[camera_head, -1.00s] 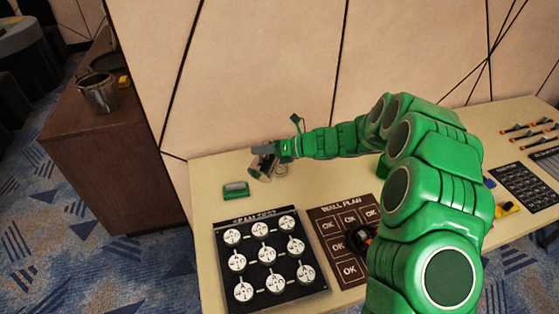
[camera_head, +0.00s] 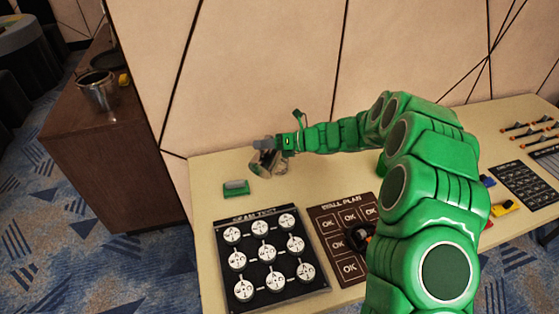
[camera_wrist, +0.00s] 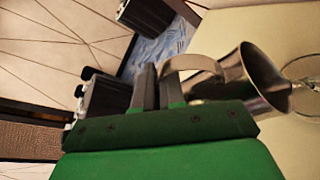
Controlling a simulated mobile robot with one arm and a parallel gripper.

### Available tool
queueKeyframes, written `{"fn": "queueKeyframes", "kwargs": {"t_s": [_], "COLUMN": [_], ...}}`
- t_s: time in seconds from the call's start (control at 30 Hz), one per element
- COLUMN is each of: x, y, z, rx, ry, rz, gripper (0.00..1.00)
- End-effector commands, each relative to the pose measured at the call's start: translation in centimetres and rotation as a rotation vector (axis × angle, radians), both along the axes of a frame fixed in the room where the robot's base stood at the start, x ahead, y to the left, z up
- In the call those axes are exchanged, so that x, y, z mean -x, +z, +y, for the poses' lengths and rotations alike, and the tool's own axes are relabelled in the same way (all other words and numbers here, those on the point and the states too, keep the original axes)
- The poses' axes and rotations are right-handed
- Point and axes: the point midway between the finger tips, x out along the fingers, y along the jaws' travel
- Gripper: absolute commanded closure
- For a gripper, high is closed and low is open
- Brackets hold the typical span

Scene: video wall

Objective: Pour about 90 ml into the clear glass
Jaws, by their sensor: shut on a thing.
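A metal jug (camera_wrist: 236,82) lies tilted well over in the wrist view, its wide mouth facing right. My gripper (camera_wrist: 162,78) is shut on the jug's handle. The rim of the clear glass (camera_wrist: 303,67) shows at the right edge of the wrist view, close beside the jug's mouth. In the head view my gripper (camera_head: 263,144) and the jug (camera_head: 262,163) are above the back left of the table, and the glass is hard to make out there. No liquid stream can be made out, and the liquid level is hidden.
A green block-like item (camera_head: 235,189) lies left of the jug on the table. A black board with white discs (camera_head: 265,258) and a brown "WALL PLAN" board (camera_head: 330,230) lie in front. A metal pot (camera_head: 98,92) stands on the wooden cabinet at left.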

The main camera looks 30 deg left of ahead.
Motion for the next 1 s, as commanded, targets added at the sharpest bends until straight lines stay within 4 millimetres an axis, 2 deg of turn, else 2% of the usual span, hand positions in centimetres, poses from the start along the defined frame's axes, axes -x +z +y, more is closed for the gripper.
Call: {"fn": "queueKeyframes", "kwargs": {"t_s": [1.0], "x": [-1.3], "y": [0.5], "z": [0.0], "rx": [0.0], "ry": [0.001], "rz": [0.066], "gripper": [1.0]}}
